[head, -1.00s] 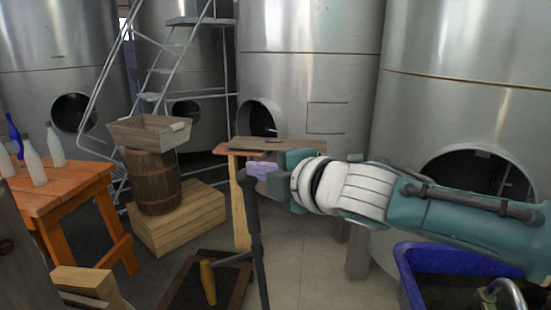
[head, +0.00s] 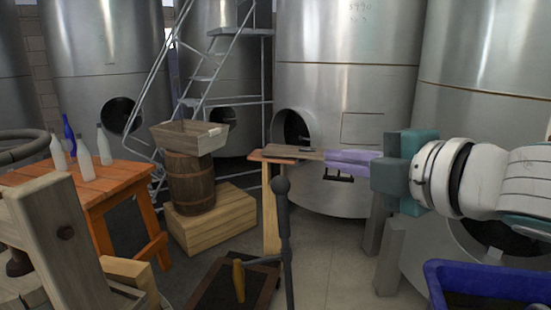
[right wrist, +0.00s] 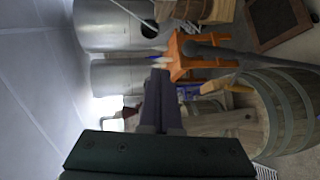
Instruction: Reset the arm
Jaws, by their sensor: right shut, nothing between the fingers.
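My right arm comes in from the right in the head view and reaches left across the picture. My right gripper (head: 332,163) has pale purple fingers, held together with nothing between them. It is in front of a steel tank and overlaps the end of a small wooden stand in the picture; I cannot tell the gap. In the right wrist view the gripper (right wrist: 160,82) shows as two dark fingers side by side, pointing up the picture. My left gripper is not in view.
An orange table (head: 128,178) with several bottles stands left. A wooden crate (head: 190,137) sits on a barrel (head: 190,182). A dark upright post (head: 284,240) stands left of the gripper. A blue bin (head: 490,282) is at lower right. Steel tanks (head: 345,90) line the back.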

